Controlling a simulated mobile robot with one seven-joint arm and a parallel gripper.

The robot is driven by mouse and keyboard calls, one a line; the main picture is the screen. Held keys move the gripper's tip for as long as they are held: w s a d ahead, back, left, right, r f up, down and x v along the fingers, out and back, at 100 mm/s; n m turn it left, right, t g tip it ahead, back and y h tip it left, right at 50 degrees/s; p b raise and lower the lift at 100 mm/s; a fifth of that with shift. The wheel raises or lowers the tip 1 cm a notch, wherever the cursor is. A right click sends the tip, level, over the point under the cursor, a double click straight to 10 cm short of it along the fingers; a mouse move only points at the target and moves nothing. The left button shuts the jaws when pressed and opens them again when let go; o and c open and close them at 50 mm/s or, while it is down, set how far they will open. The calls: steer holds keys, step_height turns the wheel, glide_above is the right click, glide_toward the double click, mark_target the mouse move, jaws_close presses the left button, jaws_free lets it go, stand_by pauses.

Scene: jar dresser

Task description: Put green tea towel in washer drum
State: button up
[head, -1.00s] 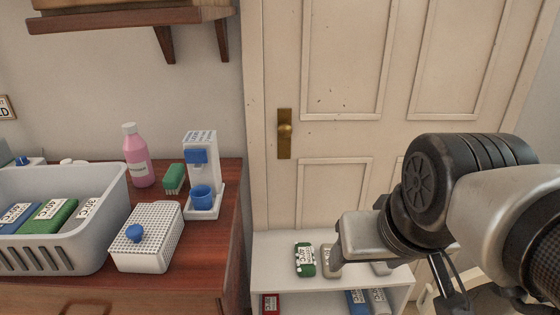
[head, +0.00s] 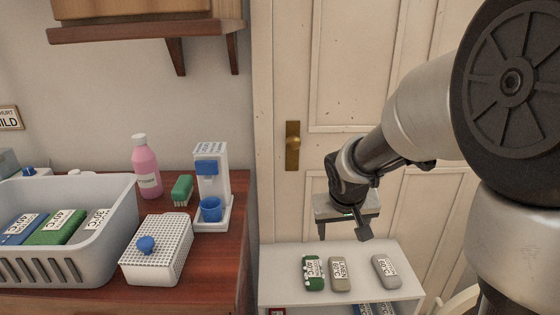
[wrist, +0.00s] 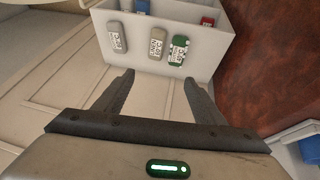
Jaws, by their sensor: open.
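Two green labelled cloth-like items show in the head view. One green bundle with white spots (head: 313,272) lies on top of the white shelf unit (head: 285,258); it also shows in the wrist view (wrist: 178,50). The other green folded item (head: 52,230) lies in the grey basket (head: 105,238). I cannot tell which is the tea towel. My gripper (head: 343,232) is open and empty, above and a little behind the shelf top, right of the spotted green bundle. In the wrist view its fingers (wrist: 158,84) are apart with nothing between them. I cannot identify the washer drum.
A beige bundle (head: 340,274) and a grey one (head: 385,269) lie right of the spotted green bundle. The wooden dresser (head: 215,275) holds a white perforated box (head: 160,262), a pink bottle (head: 146,170) and a white dispenser (head: 212,180). A door (head: 350,100) stands behind.

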steer(key=y, duration=0.2)
glide_toward(314, 271)
steer(key=shift+g, duration=0.3)
steer(key=b+x, duration=0.3)
steer(key=x, duration=0.1)
steer(key=shift+a, duration=0.2)
steer(key=shift+w+b+x, duration=0.15)
steer(key=shift+b+x, duration=0.35)
steer(key=shift+x, duration=0.95)
steer(key=shift+w+b+x, duration=0.1)
steer(key=shift+b+x, duration=0.4)
steer(key=shift+x, duration=1)
steer(key=shift+d+r, duration=0.15)
steer(key=c, duration=0.9)
